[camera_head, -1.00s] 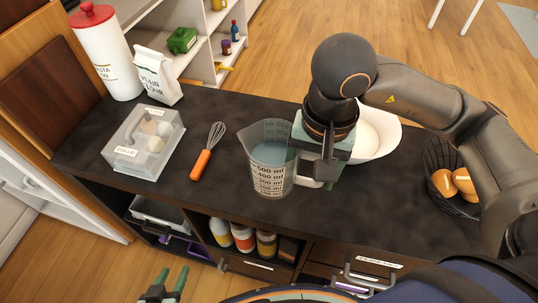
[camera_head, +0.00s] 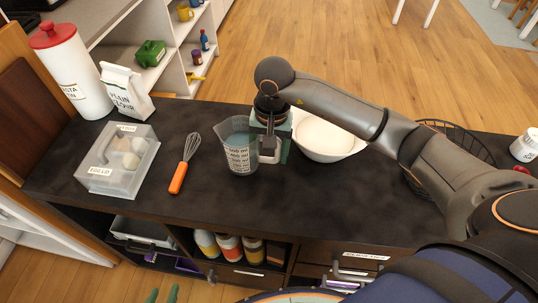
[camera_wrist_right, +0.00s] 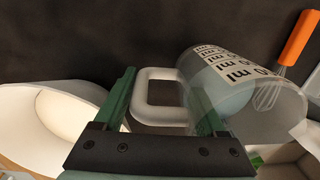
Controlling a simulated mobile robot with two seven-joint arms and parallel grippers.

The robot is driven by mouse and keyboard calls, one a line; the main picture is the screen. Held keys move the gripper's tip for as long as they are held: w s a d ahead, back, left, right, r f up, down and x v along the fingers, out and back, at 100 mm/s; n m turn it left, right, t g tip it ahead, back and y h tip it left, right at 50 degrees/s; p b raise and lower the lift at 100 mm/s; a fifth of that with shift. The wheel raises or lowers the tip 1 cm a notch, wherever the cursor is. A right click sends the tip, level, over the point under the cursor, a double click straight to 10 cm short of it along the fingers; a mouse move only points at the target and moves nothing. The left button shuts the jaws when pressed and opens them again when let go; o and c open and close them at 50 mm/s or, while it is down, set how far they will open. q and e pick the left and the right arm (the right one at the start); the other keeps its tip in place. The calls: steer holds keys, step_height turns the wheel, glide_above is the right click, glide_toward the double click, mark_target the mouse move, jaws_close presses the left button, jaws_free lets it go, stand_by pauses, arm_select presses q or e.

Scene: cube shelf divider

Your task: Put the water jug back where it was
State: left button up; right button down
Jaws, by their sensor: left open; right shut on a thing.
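The clear water jug (camera_head: 238,158) with a printed ml scale and bluish water is near the back of the dark counter, between the whisk and the white bowl. It looks upright; I cannot tell whether its base touches the counter. My right gripper (camera_head: 268,150) is shut on its white handle. In the right wrist view the handle (camera_wrist_right: 160,75) is between the fingers (camera_wrist_right: 165,105) and the jug (camera_wrist_right: 215,75) lies to the right. My left gripper (camera_head: 162,295) is open and empty at the bottom edge, only its green fingertips showing.
The white bowl (camera_head: 325,140) stands close right of my right gripper. The whisk (camera_head: 185,165) and a clear lidded box (camera_head: 118,165) are to the left, with flour (camera_head: 126,92) and a canister (camera_head: 75,75) behind. A wire basket (camera_head: 445,150) is right. The counter front is clear.

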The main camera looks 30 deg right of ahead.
steer(key=shift+f, duration=0.8)
steer(key=shift+f, duration=0.2)
jaws_free()
steer(key=r, duration=1.2)
steer(key=shift+s+d+r, duration=0.15)
steer(key=shift+s+d, duration=0.05)
